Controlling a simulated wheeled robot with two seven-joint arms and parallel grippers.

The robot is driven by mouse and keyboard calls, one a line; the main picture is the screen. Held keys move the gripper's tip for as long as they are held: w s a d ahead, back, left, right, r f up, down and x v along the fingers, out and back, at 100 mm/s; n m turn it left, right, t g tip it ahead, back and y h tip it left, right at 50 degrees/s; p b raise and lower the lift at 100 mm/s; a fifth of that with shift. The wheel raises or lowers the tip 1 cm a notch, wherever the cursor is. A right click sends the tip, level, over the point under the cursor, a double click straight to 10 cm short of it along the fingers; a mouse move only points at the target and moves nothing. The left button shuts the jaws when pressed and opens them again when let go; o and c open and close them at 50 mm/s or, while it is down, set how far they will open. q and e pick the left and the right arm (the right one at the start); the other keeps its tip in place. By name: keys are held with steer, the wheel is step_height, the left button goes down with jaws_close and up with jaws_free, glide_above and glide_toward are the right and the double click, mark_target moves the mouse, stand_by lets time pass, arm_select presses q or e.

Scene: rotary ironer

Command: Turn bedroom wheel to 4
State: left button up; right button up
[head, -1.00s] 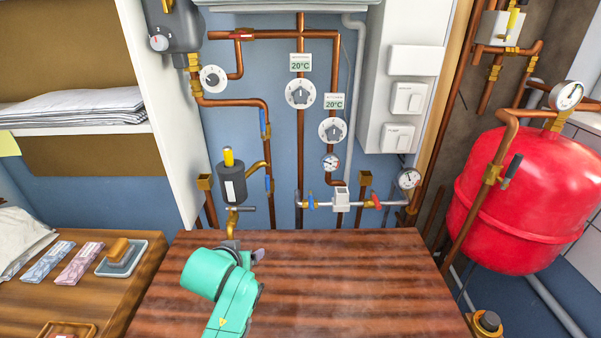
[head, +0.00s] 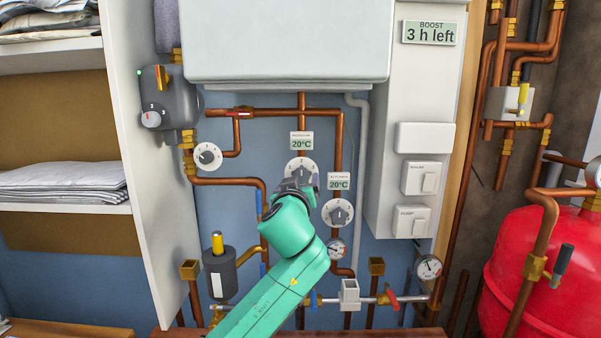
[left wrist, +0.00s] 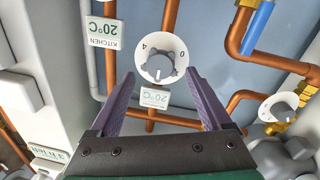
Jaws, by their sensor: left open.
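The bedroom wheel (head: 300,164) is a white round dial with a grey knob, under a 20°C display (head: 302,140) on the pipe wall. My left gripper (head: 306,184) is raised in front of it and hides its lower part. In the left wrist view, which is upside down, the wheel (left wrist: 161,52) shows the figures 4 and 0. My open left gripper (left wrist: 160,75) has its purple fingers on either side of the wheel's line, with nothing between them. I cannot tell whether they touch it, nor the exact setting. My right gripper is not in view.
The kitchen wheel (head: 338,213) sits close by at lower right, with a small gauge (head: 336,248) below. Copper pipes run around both. A white switch box (head: 409,140) is to the right, a white boiler (head: 286,40) above, another dial (head: 208,157) to the left.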

mark_target(302, 176)
arm_select(q)
steer(key=shift+w+d+r, duration=0.1)
steer(key=shift+w+r, duration=0.1)
steer(key=shift+w, duration=0.85)
steer(key=shift+w+f, duration=0.15)
steer(key=shift+w, duration=0.2)
jaws_close()
